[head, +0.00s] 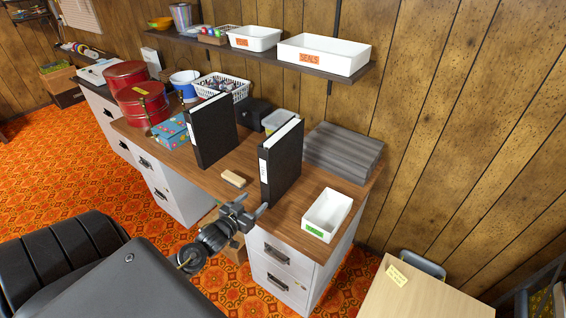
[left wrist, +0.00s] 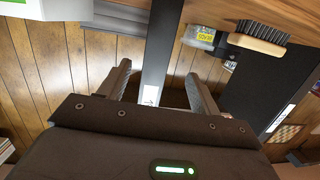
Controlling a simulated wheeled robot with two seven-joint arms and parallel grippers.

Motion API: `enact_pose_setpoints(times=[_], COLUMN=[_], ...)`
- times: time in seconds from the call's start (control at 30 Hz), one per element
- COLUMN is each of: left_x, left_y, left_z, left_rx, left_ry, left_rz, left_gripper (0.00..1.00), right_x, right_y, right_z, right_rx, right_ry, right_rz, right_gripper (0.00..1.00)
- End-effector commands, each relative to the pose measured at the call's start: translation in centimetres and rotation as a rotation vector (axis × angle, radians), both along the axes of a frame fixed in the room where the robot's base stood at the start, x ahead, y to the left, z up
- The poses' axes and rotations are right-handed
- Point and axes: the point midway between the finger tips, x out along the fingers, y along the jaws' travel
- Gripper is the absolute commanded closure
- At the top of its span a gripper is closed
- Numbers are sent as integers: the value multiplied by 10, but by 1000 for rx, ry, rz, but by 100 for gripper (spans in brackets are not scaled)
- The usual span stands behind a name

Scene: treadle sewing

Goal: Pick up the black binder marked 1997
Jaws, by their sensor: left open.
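Two black binders stand upright on the wooden desk, each with a white label on its spine; I cannot read the year on either. The right binder (head: 284,165) stands near the desk's front edge, and the left binder (head: 213,132) stands further left. My left gripper (head: 252,207) is open in front of the right binder's spine, low down. In the left wrist view a binder spine (left wrist: 160,50) with a white label shows between the two open fingers (left wrist: 160,88). I cannot tell whether they touch it. My right gripper is not in view.
A wooden brush (head: 233,178) lies between the binders. A white tray (head: 326,215) with a green label sits right of the right binder. Dark grey boards (head: 343,152) lie behind it. A blue floral box (head: 172,130) and red tins (head: 144,102) stand left. A shelf (head: 280,55) hangs above.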

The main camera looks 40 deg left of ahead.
Motion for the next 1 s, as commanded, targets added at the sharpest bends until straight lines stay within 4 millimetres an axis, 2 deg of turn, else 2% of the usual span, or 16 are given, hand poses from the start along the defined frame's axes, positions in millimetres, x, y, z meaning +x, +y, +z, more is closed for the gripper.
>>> enact_pose_setpoints(times=[0.03,0.1,0.2,0.37,0.6,0.7,0.93,1.0], left_x=[6,12,14,20,57,67,73,80], left_y=[2,4,5,5,7,7,7,7], left_z=[25,48,64,67,68,67,66,69], left_rx=[-1,-6,-10,-13,-12,-12,-11,-12], left_ry=[-61,-119,-160,-169,-167,-166,-165,-165], left_rz=[-16,-30,-41,-43,-42,-41,-41,-41], left_gripper=[36,36,36,36,36,36,36,36], right_x=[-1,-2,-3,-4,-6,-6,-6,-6], right_y=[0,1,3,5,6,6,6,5], right_z=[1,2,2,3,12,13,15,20], right_rx=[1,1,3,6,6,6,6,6], right_ry=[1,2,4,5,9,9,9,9], right_rz=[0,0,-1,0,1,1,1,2], right_gripper=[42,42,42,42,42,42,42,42])
